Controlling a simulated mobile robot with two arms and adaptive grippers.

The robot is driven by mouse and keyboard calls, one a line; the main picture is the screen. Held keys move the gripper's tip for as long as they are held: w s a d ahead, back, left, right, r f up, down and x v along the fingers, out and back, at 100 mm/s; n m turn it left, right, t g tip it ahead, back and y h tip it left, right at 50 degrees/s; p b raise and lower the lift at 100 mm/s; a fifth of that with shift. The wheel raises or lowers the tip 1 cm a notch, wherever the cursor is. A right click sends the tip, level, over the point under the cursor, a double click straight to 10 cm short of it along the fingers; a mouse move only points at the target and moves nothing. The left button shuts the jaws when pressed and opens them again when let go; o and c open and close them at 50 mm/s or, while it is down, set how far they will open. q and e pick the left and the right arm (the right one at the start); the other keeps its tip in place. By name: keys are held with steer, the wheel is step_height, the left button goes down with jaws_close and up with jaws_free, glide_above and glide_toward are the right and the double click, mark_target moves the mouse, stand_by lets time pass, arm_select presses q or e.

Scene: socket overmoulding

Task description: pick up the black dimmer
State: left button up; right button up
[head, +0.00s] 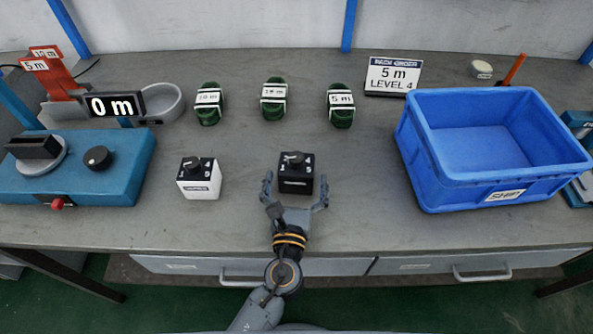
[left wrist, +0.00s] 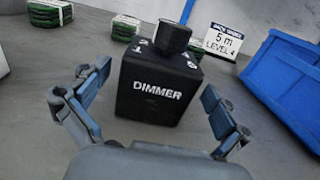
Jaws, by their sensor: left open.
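The black dimmer (head: 296,174) is a small black box with a knob on top, upright on the grey table in the middle of the head view. In the left wrist view the dimmer (left wrist: 158,88) shows its front with the word DIMMER. My left gripper (head: 295,190) is open, with one finger on each side of the dimmer's near part. In the left wrist view the fingers (left wrist: 155,95) stand apart from the box, with a gap on both sides. My right gripper is not in view.
A similar white box (head: 199,178) stands left of the dimmer. Several green coils (head: 274,99) lie behind. A blue crate (head: 425,160) stands at right, a blue machine (head: 120,165) at left, and an order sign (head: 392,76) at the back. Table beside the dimmer is clear.

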arm_select(q)
steer(key=shift+w+r, duration=0.15)
steer(key=shift+w, duration=0.3)
steer(key=w, duration=0.4)
steer(key=shift+w+d+p, duration=0.15)
steer(key=shift+p, duration=0.2)
steer(key=shift+c, duration=0.2)
steer(key=c, duration=1.3)
